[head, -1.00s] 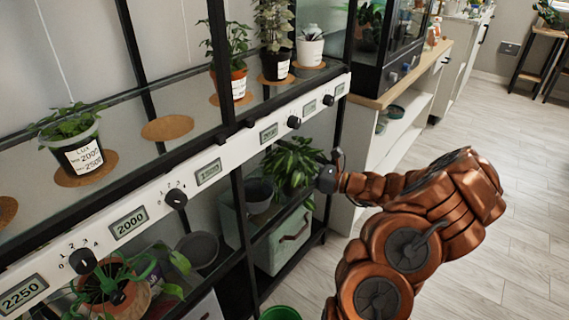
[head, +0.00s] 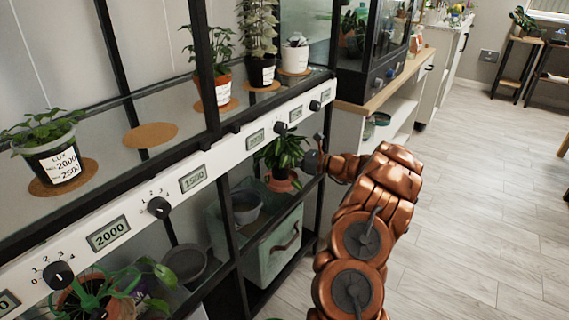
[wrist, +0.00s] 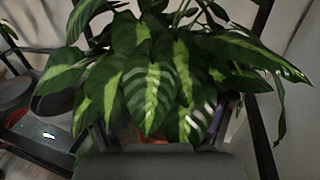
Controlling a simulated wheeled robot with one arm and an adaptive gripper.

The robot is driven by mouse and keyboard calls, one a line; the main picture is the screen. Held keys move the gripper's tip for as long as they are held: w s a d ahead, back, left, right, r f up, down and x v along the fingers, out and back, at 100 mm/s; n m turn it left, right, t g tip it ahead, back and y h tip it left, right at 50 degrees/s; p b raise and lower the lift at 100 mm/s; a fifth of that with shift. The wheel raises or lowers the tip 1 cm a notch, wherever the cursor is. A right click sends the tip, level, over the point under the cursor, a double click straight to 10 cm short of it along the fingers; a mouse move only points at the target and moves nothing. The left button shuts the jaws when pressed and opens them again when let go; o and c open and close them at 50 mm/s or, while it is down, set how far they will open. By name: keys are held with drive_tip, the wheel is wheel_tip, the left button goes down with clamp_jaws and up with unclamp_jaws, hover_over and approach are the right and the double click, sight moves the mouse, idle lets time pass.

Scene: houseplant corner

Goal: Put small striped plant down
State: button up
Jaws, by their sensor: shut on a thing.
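The small striped plant (head: 279,149) has green leaves with pale stripes and a terracotta pot (head: 284,183). In the head view it is upright under the white control strip, at the rack's right end, above the pale green crate. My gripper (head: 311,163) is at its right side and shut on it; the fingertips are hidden. I cannot tell whether the pot touches a surface below. In the wrist view the striped leaves (wrist: 155,85) fill the middle and hide most of the pot.
A grey pot (head: 246,207) stands left of the plant on the lower level. The pale green crate (head: 272,250) with a handle is below. Black rack posts and the white control strip (head: 215,172) are close by. A bare cork mat (head: 150,135) lies on the upper shelf.

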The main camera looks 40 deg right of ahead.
drive_tip(key=shift+w+d, duration=0.65)
drive_tip(key=shift+w, duration=0.3)
drive_tip(key=shift+f+b, duration=0.8)
drive_tip(key=shift+f, duration=1)
drive_tip(key=shift+f, duration=0.3)
drive_tip(key=o, duration=1.2)
drive_tip(key=shift+r, duration=0.15)
drive_tip(key=p+v, duration=0.2)
drive_tip(key=v, duration=1)
drive_tip(key=shift+r, duration=0.15)
